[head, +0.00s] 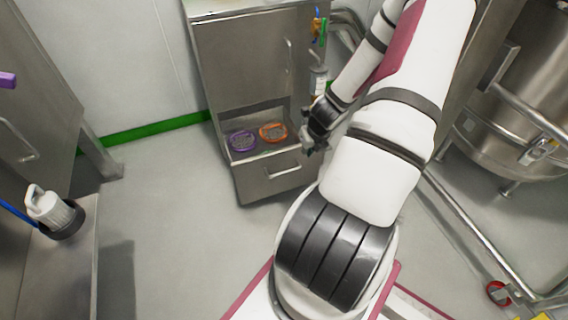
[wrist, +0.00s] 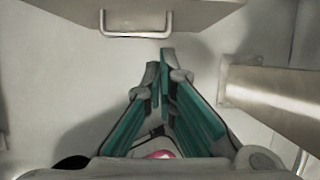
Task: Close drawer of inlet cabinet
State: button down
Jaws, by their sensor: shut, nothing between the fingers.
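The steel inlet cabinet (head: 250,62) stands at the back against the wall. Its lower drawer (head: 268,182) is open, with a bar handle on its front. A purple-rimmed round item (head: 242,140) and an orange-rimmed one (head: 273,132) lie inside it. My gripper (head: 309,150) is at the drawer's right side, near the front corner; I cannot tell if it touches. In the wrist view my gripper (wrist: 162,72) has its green-padded fingers together, empty, and the drawer handle (wrist: 135,24) is at the top, apart from the fingertips.
A steel vessel (head: 525,95) and pipe rails (head: 475,225) stand on the right. On the left are a steel cabinet (head: 45,75) and a bench with a white-capped device (head: 50,210). The floor (head: 180,200) left of the drawer is clear. A metal bar (wrist: 270,98) is at right in the wrist view.

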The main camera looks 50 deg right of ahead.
jog(key=f, duration=0.2)
jog(key=b, duration=0.5)
send_near(296, 153)
jog(key=shift+w+a+f, duration=0.15)
jog(key=shift+a+f, duration=0.05)
jog(key=shift+f, duration=0.65)
jog(key=shift+w+a+f, duration=0.2)
jog(key=shift+f, duration=0.6)
jog(key=shift+w+a+f, duration=0.15)
jog(key=shift+a+f, duration=0.05)
jog(key=shift+f, duration=0.65)
